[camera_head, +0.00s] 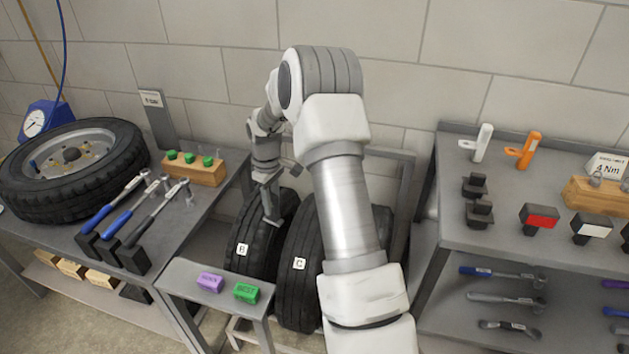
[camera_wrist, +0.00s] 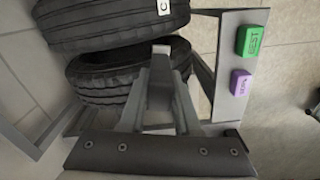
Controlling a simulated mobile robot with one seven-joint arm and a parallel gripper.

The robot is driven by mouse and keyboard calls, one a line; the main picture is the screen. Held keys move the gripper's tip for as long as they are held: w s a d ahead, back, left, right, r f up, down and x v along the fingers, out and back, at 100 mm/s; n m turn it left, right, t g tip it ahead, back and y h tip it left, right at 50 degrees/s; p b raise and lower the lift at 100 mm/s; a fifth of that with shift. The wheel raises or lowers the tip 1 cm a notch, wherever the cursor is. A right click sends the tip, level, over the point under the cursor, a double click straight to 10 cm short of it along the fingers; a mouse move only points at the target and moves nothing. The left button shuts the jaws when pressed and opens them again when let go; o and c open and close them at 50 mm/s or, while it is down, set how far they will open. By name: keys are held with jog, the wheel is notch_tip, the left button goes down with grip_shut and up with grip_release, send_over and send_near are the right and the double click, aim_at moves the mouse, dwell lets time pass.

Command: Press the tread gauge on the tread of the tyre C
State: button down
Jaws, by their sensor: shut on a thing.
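Tyre C (camera_head: 300,262), black with a white C label, stands upright in the rack, partly hidden by my arm. It also shows at the top of the wrist view (camera_wrist: 100,25). My gripper (camera_head: 270,210) points down over tyre B (camera_head: 257,240), left of tyre C. In the wrist view my gripper (camera_wrist: 160,105) is shut on a grey, block-like thing, which I take as the tread gauge (camera_wrist: 160,75). Its end appears in front of tyre B; whether it touches any tyre I cannot tell.
A small grey shelf (camera_head: 190,285) in front of the tyres bears a purple block (camera_head: 210,282) and a green BEST block (camera_head: 246,292). A left bench holds a wheel (camera_head: 70,165) and wrenches. A right bench (camera_head: 450,150) holds white and orange tools. The rack frame (camera_head: 405,190) stands behind.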

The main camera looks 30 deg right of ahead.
jog(key=w+d+f+n, duration=0.1)
jog(key=w+d+n, duration=0.15)
jog(key=d, duration=0.55)
jog(key=w+d+f+n, duration=0.1)
jog(key=d+n, duration=0.2)
jog(key=d, duration=0.5)
jog(key=shift+m, duration=0.25)
jog(key=shift+a+f+b, duration=0.2)
jog(key=shift+f+b, duration=1.45)
jog(key=shift+f, duration=1.25)
jog(key=shift+f+b, duration=0.45)
jog(key=shift+f, duration=0.25)
notch_tip(320, 180, up, 6)
jog(key=p, duration=0.3)
